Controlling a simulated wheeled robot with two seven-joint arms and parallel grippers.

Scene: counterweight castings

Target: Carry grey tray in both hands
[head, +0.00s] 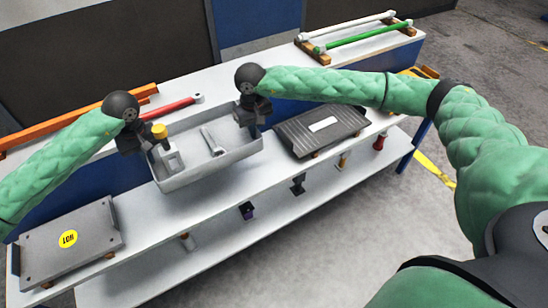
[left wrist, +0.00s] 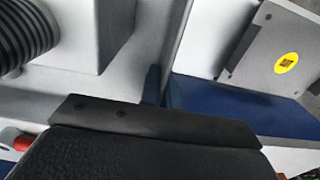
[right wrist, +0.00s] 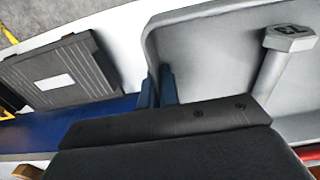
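The grey tray (head: 215,171) is level at the middle of the bench in the head view. In the left wrist view, the left fingers (left wrist: 163,88) close around the wall's rim. In the right wrist view, the right fingers (right wrist: 157,88) do the same. I cannot tell whether the tray's underside touches the bench.
A grey plate with a yellow label (head: 68,240) lies left on the bench, and a dark ridged plate (head: 322,130) lies close right of the tray. A red bar (head: 172,108) is behind it. White and green bars (head: 362,36) lie at the back right. Open floor (head: 345,235) is in front.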

